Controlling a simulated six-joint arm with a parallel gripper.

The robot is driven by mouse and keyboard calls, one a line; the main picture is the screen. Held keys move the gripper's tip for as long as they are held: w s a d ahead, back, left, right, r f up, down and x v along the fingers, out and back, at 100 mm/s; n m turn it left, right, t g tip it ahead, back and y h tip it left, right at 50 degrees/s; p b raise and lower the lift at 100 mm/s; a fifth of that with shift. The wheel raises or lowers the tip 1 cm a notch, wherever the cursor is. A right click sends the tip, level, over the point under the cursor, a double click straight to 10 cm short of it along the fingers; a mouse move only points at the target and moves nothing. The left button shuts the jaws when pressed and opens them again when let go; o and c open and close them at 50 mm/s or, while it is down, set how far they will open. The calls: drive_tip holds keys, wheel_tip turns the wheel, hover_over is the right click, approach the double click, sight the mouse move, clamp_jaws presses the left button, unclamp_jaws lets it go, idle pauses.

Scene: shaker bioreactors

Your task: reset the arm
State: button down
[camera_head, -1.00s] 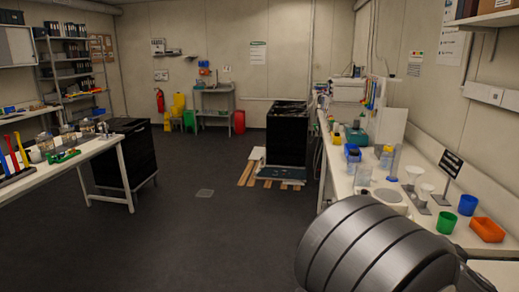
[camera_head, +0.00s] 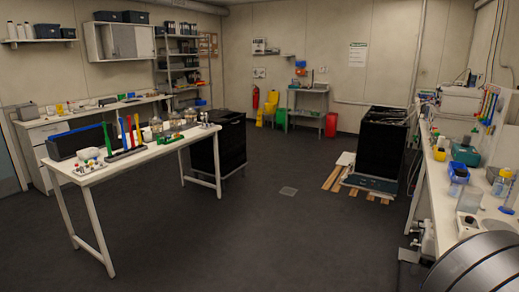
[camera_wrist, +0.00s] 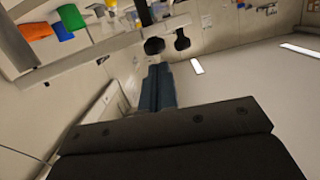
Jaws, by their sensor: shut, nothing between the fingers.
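My gripper (camera_wrist: 158,72) shows in the wrist view as two blue-grey fingers side by side, shut and empty, in front of its dark body. The fingers point towards the upper part of that view and touch nothing that I can see. In the head view only a grey rounded part of my arm (camera_head: 480,265) shows at the bottom right corner; the gripper itself is out of that view.
The right bench (camera_head: 428,200) holds a blue bin (camera_head: 458,173) and bottles. A white table (camera_head: 108,172) with racks stands left. The middle floor (camera_head: 290,235) is clear.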

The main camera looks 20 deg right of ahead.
drive_tip(key=s+a+r, duration=0.5)
drive_tip(key=s+a, duration=0.2)
drive_tip(key=w+d+f, duration=0.5)
drive_tip(key=w+d, duration=0.2)
wheel_tip(320, 180, up, 9)
drive_tip(key=v, duration=1)
drive_tip(key=w+d+r+n+g+y, duration=0.2)
drive_tip(key=w+r+g+y, duration=0.3)
drive_tip(key=y, duration=0.3)
drive_tip(key=shift+w+d+r, duration=0.2)
drive_tip(key=shift+d+r, duration=0.1)
drive_tip(key=shift+r, duration=0.6)
